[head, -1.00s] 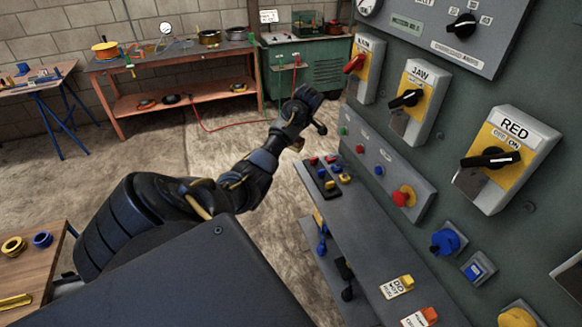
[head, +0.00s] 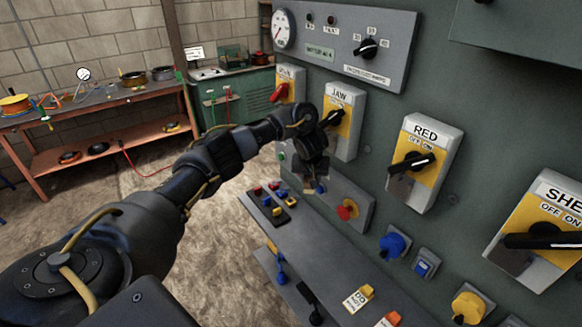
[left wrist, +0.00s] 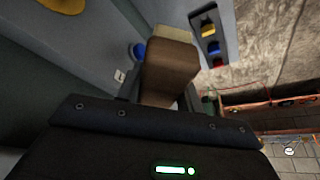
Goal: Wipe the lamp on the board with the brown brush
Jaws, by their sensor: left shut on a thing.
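My left gripper (head: 312,168) is in front of the small button panel (head: 350,203) on the green-grey board. In the left wrist view it is shut on the brown brush (left wrist: 171,62), a block that sticks out past the jaws. A round blue lamp or button (head: 320,188) shows on the panel close beside the brush tip; it also shows in the left wrist view (left wrist: 139,50). I cannot tell whether the brush touches it. My right gripper is not in view.
A red mushroom button (head: 347,210) sits right of the gripper. Rotary switches, among them JAW (head: 342,120) and RED (head: 425,160), stick out from the board. A grey ledge (head: 300,245) with small coloured parts runs below. A workbench (head: 100,110) stands behind.

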